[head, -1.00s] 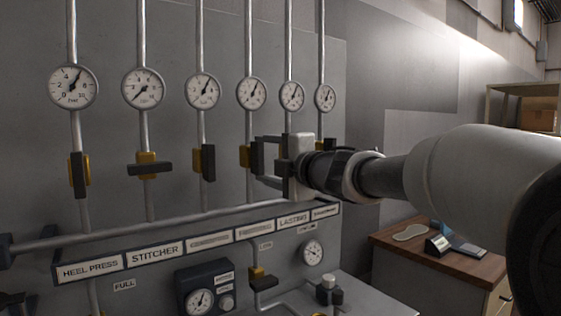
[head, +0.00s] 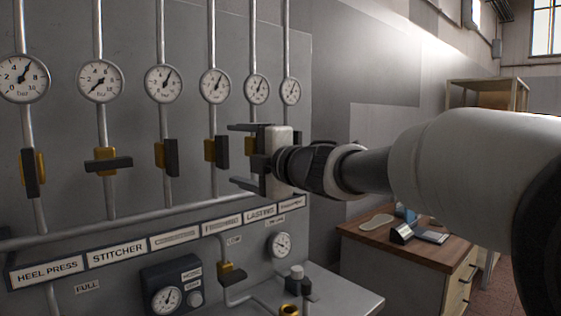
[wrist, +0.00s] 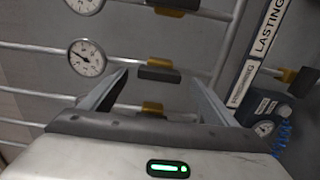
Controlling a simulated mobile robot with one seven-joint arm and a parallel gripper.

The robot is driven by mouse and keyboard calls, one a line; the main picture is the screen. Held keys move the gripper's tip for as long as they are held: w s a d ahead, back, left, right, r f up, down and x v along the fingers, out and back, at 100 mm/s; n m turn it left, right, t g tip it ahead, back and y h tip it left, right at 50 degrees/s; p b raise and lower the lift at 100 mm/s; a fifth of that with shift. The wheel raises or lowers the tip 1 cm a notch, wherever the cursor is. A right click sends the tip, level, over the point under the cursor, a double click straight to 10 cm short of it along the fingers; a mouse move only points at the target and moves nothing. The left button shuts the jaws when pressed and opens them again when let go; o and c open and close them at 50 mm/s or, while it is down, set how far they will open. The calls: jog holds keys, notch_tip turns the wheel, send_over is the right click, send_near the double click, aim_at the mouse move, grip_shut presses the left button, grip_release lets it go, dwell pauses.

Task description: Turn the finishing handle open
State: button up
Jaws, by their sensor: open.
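The label strip in the head view runs under a row of valve handles. The label left of LASTING (head: 260,212) is a blurred label (head: 222,224) that seems to start with F; I cannot tell for sure which one says finishing. The handle above that part of the strip is a dark bar on a yellow body (head: 221,152), standing upright along its pipe. My gripper (head: 238,156) is open and empty, just right of this bar, its fingers one above the other and pointing at the panel. In the wrist view, dark-and-yellow handles (wrist: 160,72) show beyond my gripper (wrist: 160,85).
Other handles stand on the panel: the heel press one (head: 31,173) is upright, the stitcher one (head: 108,163) lies crosswise. A horizontal rail (head: 120,222) runs below them. A wooden bench (head: 400,247) stands at right.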

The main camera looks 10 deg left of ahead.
jog(key=v, duration=1.3)
jog(key=shift+s+d+p, duration=0.2)
jog(key=shift+s+p, duration=0.05)
jog(key=shift+p, duration=0.15)
jog(key=shift+d, duration=0.1)
jog(key=w+d+m+t+h, duration=0.2)
jog(key=d+m+t+h, duration=0.35)
jog(key=d+m, duration=0.4)
jog(key=s+d+f+m+g+h, duration=0.2)
jog(key=s+d+f+m+h, duration=0.1)
jog(key=d+f+m+h, duration=0.65)
jog(key=s+d+f+m+g, duration=0.2)
jog(key=s+f+m+g, duration=0.2)
jog(key=s+f, duration=0.45)
jog(key=s+d+f+m+g, duration=0.2)
jog(key=s+f+m+g, duration=0.25)
jog(key=s+f, duration=0.4)
jog(key=s+r+p, duration=0.1)
jog(key=r+p, duration=0.7)
jog(key=s+a+r+g+y+p, duration=0.1)
jog(key=s+r+p, duration=0.1)
jog(key=r+p, duration=0.7)
jog(key=shift+s+a, duration=0.2)
jog(key=shift+s, duration=0.05)
